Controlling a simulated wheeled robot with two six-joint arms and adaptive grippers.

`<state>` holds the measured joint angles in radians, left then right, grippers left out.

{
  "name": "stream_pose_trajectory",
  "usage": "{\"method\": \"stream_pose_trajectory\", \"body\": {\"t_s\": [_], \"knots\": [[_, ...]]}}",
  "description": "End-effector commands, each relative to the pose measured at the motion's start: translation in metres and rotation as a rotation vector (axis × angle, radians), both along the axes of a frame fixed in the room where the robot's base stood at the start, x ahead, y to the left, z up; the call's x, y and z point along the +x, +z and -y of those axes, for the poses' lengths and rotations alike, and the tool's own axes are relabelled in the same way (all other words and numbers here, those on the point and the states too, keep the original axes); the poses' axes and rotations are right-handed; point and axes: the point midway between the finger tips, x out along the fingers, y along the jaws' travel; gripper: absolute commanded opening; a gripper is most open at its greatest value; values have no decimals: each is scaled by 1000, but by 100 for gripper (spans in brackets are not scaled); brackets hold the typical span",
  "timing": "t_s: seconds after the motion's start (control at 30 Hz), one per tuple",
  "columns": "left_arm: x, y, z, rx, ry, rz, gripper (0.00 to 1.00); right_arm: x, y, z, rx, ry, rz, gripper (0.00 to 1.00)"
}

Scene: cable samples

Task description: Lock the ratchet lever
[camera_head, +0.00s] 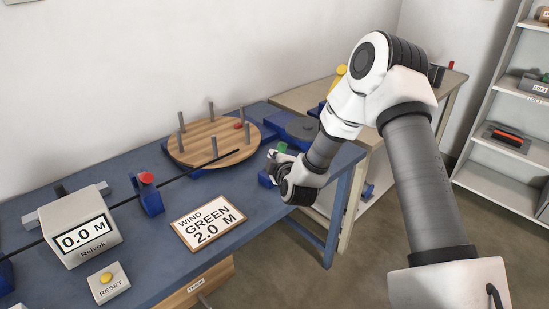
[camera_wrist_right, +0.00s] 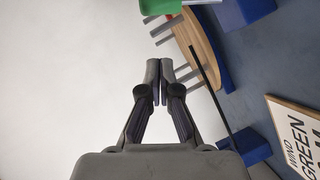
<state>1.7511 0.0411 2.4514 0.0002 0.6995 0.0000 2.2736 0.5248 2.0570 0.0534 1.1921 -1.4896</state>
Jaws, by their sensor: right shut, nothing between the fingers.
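I cannot tell for certain which part is the ratchet lever. A small green piece (camera_head: 281,147) shows at the right end of the blue table, beside my right gripper (camera_head: 272,155); in the right wrist view a green part (camera_wrist_right: 158,6) is at the top edge, beyond the fingertips. My right gripper is shut and empty, and its fingers (camera_wrist_right: 159,70) meet in the wrist view. It looks apart from the green part there. A round wooden reel (camera_head: 205,145) with several upright pegs and a red knob (camera_head: 239,125) stands left of the gripper. My left gripper is out of view.
A dark grey disc (camera_head: 302,128) lies behind the gripper. A "WIND GREEN 2.0 M" sign (camera_head: 208,219), a blue stand with a red top (camera_head: 149,195), a meter reading 0.0 M (camera_head: 82,238) and a reset box (camera_head: 108,284) occupy the blue table. Shelves (camera_head: 510,120) stand right.

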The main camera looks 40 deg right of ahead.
Motion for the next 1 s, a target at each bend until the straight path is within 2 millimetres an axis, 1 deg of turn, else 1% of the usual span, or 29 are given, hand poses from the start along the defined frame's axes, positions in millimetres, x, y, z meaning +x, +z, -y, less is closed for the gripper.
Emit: {"method": "stream_pose_trajectory", "body": {"t_s": [0.03, 0.2, 0.3, 0.37, 0.5, 1.0], "knots": [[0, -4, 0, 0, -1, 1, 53, -12, 0, -5, 5, -1, 1, 0], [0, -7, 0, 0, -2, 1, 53, -48, 8, -20, 4, -1, 1, 0], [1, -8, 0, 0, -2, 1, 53, -63, 12, -26, 2, 0, 1, 0], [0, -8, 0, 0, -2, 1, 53, -68, 14, -29, 2, 0, 1, 0], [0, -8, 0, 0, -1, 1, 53, -74, 16, -31, 0, 0, 2, 0], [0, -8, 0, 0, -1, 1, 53, -74, 15, -30, 0, -1, 0, 0]]}}
